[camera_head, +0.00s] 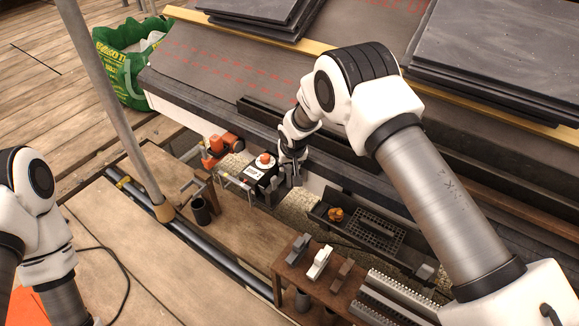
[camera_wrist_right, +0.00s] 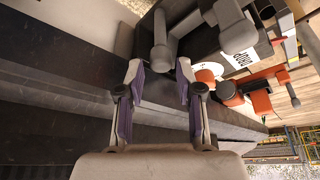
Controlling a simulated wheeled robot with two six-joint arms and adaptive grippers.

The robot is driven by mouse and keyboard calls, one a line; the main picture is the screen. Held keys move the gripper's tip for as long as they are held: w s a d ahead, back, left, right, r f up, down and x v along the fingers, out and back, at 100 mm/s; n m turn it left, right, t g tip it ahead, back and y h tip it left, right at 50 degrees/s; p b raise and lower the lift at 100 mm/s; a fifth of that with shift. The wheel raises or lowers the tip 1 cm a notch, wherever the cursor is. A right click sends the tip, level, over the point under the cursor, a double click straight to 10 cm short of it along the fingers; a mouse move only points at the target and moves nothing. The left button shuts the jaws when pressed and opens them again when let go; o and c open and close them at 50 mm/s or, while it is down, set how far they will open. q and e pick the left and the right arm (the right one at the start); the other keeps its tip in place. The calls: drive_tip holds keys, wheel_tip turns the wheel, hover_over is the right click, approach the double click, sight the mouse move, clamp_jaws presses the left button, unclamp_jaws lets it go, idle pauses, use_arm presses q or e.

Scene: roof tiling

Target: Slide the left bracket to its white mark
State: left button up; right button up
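My right gripper (camera_head: 291,172) is low at the front edge of the roof, just right of a black box (camera_head: 258,178) with a white label and an orange-red button. The right wrist view shows its two fingers (camera_wrist_right: 160,76) apart, with nothing clamped between them. A grey rounded post with a knob (camera_wrist_right: 159,48) stands just beyond and between the fingertips. It may be part of the left bracket, but I cannot tell. I cannot make out the white mark. My left arm is at the left edge; its gripper is outside the view.
An orange-red tool (camera_head: 219,148) is left of the box. A dark tray (camera_head: 384,236) and a wooden rack (camera_head: 292,270) with small blocks are to the right. A slanted pole (camera_head: 110,95) stands at the left. Slate stacks (camera_head: 505,50) lie on the roof.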

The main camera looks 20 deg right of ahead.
drive_tip(key=v, duration=0.9)
drive_tip(key=shift+s+r, duration=0.15)
drive_tip(key=shift+r, duration=0.15)
